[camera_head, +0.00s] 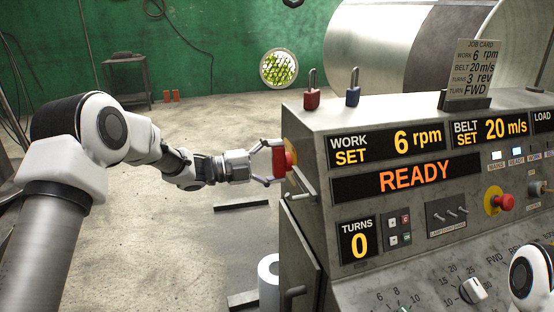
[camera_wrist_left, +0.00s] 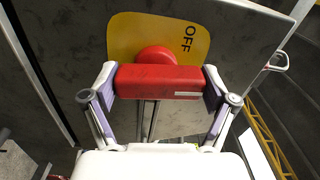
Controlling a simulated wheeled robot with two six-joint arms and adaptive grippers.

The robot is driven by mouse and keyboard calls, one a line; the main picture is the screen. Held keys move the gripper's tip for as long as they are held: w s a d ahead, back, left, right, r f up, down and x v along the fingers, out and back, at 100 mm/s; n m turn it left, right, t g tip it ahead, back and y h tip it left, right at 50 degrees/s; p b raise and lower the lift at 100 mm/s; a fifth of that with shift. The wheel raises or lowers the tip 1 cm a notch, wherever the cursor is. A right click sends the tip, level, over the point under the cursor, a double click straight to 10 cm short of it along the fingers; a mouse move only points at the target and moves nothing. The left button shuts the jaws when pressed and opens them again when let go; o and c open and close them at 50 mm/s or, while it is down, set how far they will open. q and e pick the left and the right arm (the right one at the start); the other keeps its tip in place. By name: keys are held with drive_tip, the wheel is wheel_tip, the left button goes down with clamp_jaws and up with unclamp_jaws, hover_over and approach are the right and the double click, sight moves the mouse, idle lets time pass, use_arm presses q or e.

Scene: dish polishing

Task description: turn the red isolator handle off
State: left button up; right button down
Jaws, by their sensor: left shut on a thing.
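The red isolator handle (camera_head: 279,160) is on the left side of the grey control console (camera_head: 312,108). In the left wrist view it is a red bar (camera_wrist_left: 158,76) lying across the picture, on a round red hub. Behind it is a yellow plate (camera_wrist_left: 130,37) with the word OFF at the right of the hub. My left gripper (camera_head: 277,163) is shut on the handle, with one finger at each end of the bar in the left wrist view (camera_wrist_left: 160,84). My right gripper is not in view.
The console display (camera_head: 413,177) reads READY, and TURNS shows 0. A red padlock (camera_head: 311,97) and a blue padlock (camera_head: 352,96) stand on the console top beside a job card (camera_head: 473,68). A red stop button (camera_head: 504,202) is on the front. Open floor lies left of the console.

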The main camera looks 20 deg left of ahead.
use_arm(q)
drive_tip(key=n+p, duration=0.2)
drive_tip(key=n, duration=0.2)
drive_tip(key=shift+p, duration=0.35)
drive_tip(key=n+p, duration=0.2)
drive_tip(key=n, duration=0.2)
drive_tip(key=shift+w+n+p, duration=0.1)
drive_tip(key=shift+n+p, duration=0.2)
drive_tip(key=shift+p, duration=0.1)
drive_tip(key=n+p, duration=0.2)
drive_tip(key=n, duration=0.2)
drive_tip(key=shift+f+n, duration=0.15)
drive_tip(key=shift+n, duration=0.15)
drive_tip(key=shift+a+f+n+p, duration=0.1)
drive_tip(key=shift+n+p, duration=0.85)
drive_tip(key=shift+n, duration=0.65)
drive_tip(key=shift+w, duration=0.1)
drive_tip(key=o, duration=1)
drive_tip(key=shift+c, duration=0.2)
